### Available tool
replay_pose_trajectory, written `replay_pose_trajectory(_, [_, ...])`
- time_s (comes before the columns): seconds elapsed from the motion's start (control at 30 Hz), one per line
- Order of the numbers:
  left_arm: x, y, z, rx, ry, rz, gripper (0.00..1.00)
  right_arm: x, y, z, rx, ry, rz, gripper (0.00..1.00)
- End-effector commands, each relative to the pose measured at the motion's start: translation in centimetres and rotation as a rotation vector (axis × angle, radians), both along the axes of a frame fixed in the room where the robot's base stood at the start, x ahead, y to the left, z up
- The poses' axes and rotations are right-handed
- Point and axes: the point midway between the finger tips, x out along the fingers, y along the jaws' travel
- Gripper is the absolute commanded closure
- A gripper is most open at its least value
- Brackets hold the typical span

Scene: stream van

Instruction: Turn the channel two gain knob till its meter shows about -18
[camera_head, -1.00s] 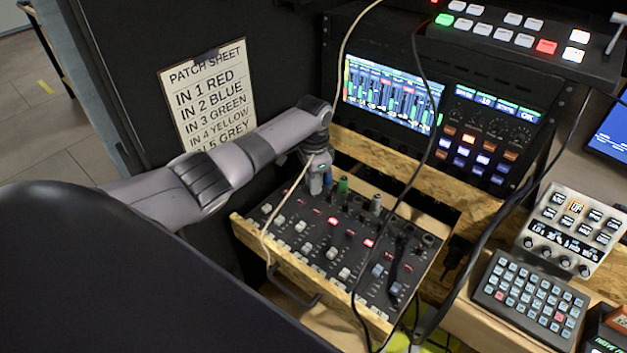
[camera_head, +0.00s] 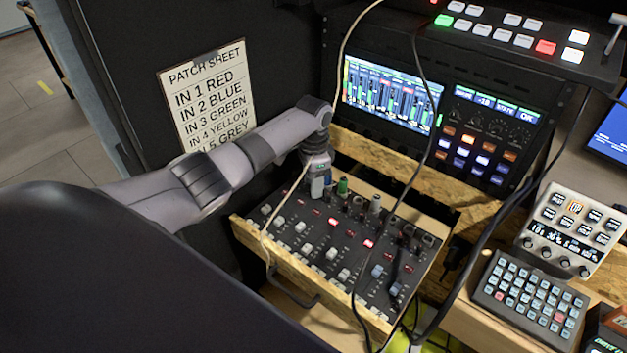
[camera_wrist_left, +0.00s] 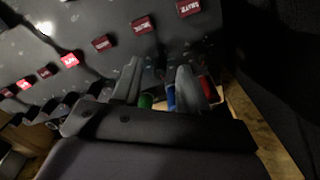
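The mixer (camera_head: 318,262) lies in a wooden frame, with faders, lit red buttons and a row of small knobs and coloured plugs at its far edge. My left gripper (camera_head: 317,192) points down at the left end of that row. In the left wrist view its two fingers (camera_wrist_left: 160,80) stand apart over the panel, near a blue plug (camera_wrist_left: 171,97), a green plug (camera_wrist_left: 146,101) and a red plug (camera_wrist_left: 208,89). The channel two gain knob cannot be made out; the gripper covers that spot. The meter screen (camera_head: 391,92) shows several green bars, too small to read. My right gripper is out of view.
Cables hang across the mixer and rack. A lower display (camera_head: 485,100) seems to read -18. A switcher (camera_head: 510,38) sits above; a keypad (camera_head: 531,293) and a small knob panel (camera_head: 572,231) stand at right. A patch sheet (camera_head: 207,98) hangs behind my arm.

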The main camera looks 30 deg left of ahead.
Motion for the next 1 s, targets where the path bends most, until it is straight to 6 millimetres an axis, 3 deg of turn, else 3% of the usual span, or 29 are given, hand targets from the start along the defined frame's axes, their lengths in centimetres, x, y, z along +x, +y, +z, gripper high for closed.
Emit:
replay_pose_trajectory(0.17, [0.1,0.0,1.1,0.000,-0.002,0.000,0.57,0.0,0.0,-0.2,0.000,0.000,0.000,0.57])
replay_pose_trajectory(0.53, [0.1,0.0,6.5,0.000,-0.004,0.001,0.57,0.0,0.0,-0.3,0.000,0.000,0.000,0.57])
replay_pose_trajectory(1.0, [0.0,0.0,7.2,0.000,-0.001,0.000,0.57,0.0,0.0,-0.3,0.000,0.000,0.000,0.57])
